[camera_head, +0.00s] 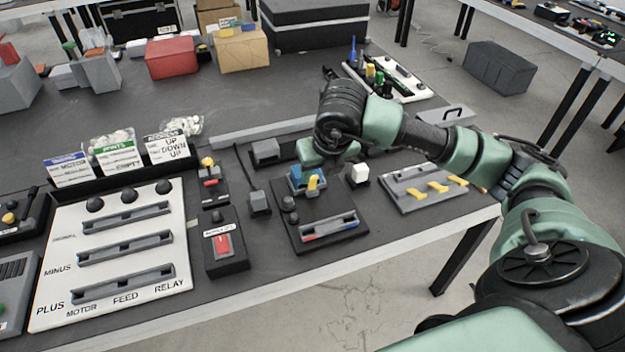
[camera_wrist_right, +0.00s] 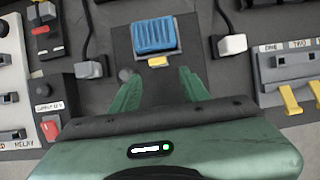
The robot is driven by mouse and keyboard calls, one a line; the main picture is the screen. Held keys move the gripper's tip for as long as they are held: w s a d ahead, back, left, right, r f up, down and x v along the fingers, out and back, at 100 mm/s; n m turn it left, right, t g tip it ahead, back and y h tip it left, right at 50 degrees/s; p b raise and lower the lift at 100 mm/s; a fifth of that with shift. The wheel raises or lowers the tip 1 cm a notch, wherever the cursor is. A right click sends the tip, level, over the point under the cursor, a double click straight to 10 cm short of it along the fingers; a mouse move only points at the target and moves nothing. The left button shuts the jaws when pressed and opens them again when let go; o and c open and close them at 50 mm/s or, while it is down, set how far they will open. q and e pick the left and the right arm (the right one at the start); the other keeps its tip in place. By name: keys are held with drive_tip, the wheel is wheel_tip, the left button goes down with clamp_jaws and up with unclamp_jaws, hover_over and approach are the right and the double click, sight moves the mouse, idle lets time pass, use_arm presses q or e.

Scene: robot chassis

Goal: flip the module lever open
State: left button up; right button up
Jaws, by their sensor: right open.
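The module is a blue ribbed block (camera_head: 308,176) on a black base board (camera_head: 318,210) near the front of the table; the block also shows in the right wrist view (camera_wrist_right: 155,35). Its yellow lever (camera_head: 314,184) sticks out on the block's near side, and it shows in the wrist view (camera_wrist_right: 158,62) just beyond the fingertips. My right gripper (camera_wrist_right: 160,73) is open and empty, its two green fingers apart and pointing at the lever without visible contact. In the head view the right gripper (camera_head: 318,155) is over the block's far side, partly hidden by its own wrist. My left gripper is not in view.
Left of the board stand a supply key box (camera_head: 225,240) and a white panel (camera_head: 115,245) with rails. A white connector (camera_head: 357,174) sits to the right, then a grey panel with yellow levers (camera_head: 428,188). Cables lie close to the board.

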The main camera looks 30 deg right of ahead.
sight(312, 189)
drive_tip(key=x, duration=0.6)
drive_tip(key=shift+w+a+f+p, duration=0.1)
drive_tip(key=shift+f+p, duration=0.2)
drive_tip(key=shift+f, duration=0.05)
drive_tip(key=shift+r, duration=0.1)
clamp_jaws()
